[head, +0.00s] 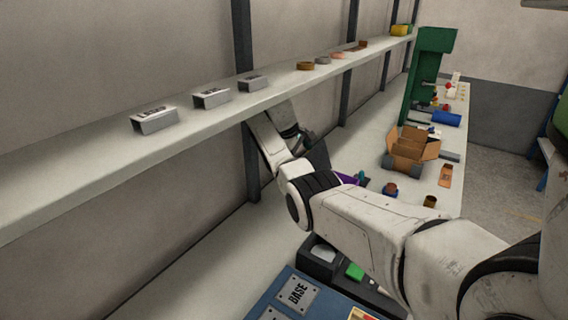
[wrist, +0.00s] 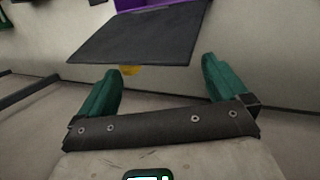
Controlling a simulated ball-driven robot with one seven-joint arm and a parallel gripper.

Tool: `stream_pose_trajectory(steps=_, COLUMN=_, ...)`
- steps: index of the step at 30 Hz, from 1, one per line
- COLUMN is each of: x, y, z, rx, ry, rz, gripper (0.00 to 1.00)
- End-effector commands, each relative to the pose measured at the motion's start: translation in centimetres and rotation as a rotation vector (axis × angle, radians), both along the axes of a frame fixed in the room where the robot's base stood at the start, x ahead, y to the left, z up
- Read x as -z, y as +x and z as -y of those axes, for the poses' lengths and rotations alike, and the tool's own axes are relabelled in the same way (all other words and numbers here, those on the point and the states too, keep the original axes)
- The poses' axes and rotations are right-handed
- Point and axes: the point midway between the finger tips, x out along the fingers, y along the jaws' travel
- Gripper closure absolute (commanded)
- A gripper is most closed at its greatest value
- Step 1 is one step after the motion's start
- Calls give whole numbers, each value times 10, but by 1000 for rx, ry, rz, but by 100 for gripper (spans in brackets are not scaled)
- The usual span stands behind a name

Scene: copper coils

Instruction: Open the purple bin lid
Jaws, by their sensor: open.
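The purple bin (head: 348,179) is on the bench in the head view, mostly hidden behind my arm. Its purple body also shows at the top of the wrist view (wrist: 160,4). A flat dark grey panel, which looks like its lid (wrist: 135,38), spans the upper middle of the wrist view. It appears as a tilted dark plate in the head view (head: 319,157). A small yellow tab (wrist: 129,70) shows at the panel's near edge. My gripper (wrist: 160,75) is open and empty, its teal fingers on either side of the tab; contact cannot be told.
A shelf (head: 70,175) with labelled metal brackets (head: 154,120) runs above the bench on the left. An open cardboard box (head: 412,145), small coloured parts and a green machine (head: 428,65) stand farther along. A blue BASE tray (head: 285,285) lies in front.

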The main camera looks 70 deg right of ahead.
Motion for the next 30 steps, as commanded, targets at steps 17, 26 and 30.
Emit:
stream_pose_trajectory(steps=17, x=4, y=39, z=-57, rx=-9, ry=23, rz=-3, gripper=52)
stream_pose_trajectory(steps=26, x=4, y=39, z=-56, rx=-9, ry=22, rz=-2, gripper=52)
stream_pose_trajectory(steps=30, x=4, y=39, z=-56, rx=-9, ry=22, rz=-2, gripper=52)
